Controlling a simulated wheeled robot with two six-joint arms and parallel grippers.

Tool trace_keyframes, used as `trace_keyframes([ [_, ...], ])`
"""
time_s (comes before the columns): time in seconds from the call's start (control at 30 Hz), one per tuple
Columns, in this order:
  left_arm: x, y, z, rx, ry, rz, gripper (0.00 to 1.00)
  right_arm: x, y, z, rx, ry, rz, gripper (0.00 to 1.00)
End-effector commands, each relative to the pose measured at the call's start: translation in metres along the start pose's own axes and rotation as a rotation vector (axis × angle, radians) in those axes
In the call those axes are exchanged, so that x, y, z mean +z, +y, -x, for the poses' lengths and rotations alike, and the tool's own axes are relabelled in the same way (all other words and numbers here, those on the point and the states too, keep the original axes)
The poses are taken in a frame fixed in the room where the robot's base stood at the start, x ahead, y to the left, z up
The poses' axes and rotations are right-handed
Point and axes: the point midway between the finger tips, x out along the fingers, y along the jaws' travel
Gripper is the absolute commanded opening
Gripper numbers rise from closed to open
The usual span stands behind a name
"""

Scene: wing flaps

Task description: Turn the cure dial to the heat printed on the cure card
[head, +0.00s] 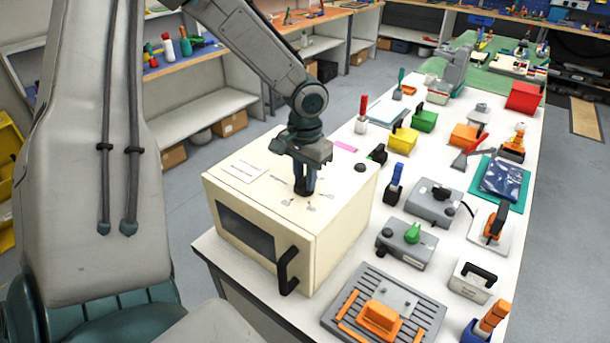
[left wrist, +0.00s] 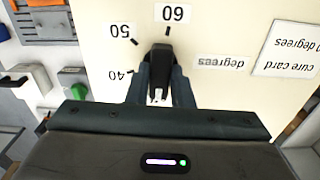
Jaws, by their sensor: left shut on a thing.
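The cream cure oven (head: 345,215) stands on the white bench, with a dark window and a black door handle (head: 286,270) in front. My left gripper (head: 304,190) points straight down onto its top. In the left wrist view the gripper (left wrist: 160,92) is shut on the black cure dial (left wrist: 161,62). Labels 40, 50 and 60 (left wrist: 173,14) with tick marks ring the dial; the knob's far end lies near the 60 tick. The cure card (left wrist: 285,48) lies beside the dial; its number is mostly cut off, ending in 0. My right gripper is out of view.
A "degrees" label (left wrist: 222,62) lies by the dial. Grey boxes, including one with a green knob (head: 412,233), and a grey tray with an orange block (head: 380,317) crowd the bench to the right.

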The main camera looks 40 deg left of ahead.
Motion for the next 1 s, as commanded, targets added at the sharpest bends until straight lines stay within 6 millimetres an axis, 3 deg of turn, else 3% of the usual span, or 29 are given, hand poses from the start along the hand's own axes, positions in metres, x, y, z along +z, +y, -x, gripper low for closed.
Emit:
trace_keyframes([
  [0.27,0.0,0.0,0.002,-0.001,-0.001,-0.174,0.0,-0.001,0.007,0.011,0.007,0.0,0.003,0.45],
  [1.0,0.0,0.0,0.002,-0.002,-0.001,-0.862,0.0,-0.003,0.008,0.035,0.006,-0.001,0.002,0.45],
])
